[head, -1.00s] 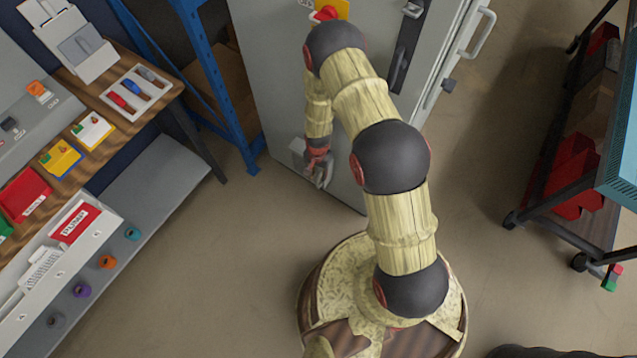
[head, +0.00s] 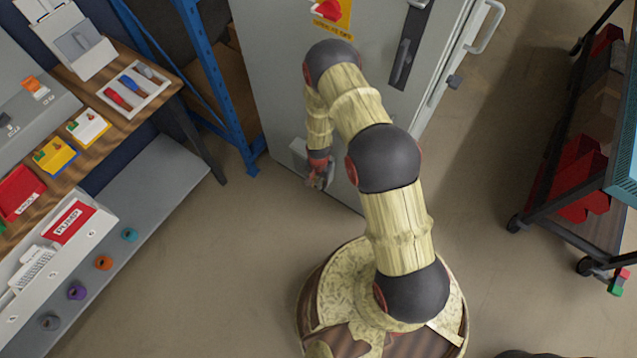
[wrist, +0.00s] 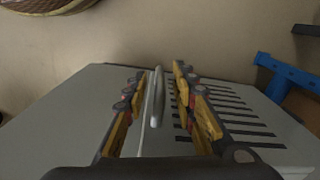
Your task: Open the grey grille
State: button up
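The grey grille is a flat grey panel with a row of dark slots (wrist: 235,118) in the wrist view. A pale upright bar handle (wrist: 157,98) stands on it, left of the slots. My gripper (wrist: 159,72) has its two yellow and dark fingers apart, one on each side of the handle. I see a gap on both sides, so it does not clasp the handle. In the head view my gripper (head: 319,180) hangs low before the grey cabinet (head: 275,70); the grille's slots do not show there.
A workbench (head: 175,85) with trays and a blue rack post (head: 210,75) stand left. A dark wheeled cart (head: 540,232) stands right. The cabinet front has a black door handle (head: 403,62) and a red switch (head: 327,9). The floor (head: 210,270) around my base is clear.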

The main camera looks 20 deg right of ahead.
jog(key=shift+c, duration=1.2)
jog(key=c, duration=0.4)
grip_shut()
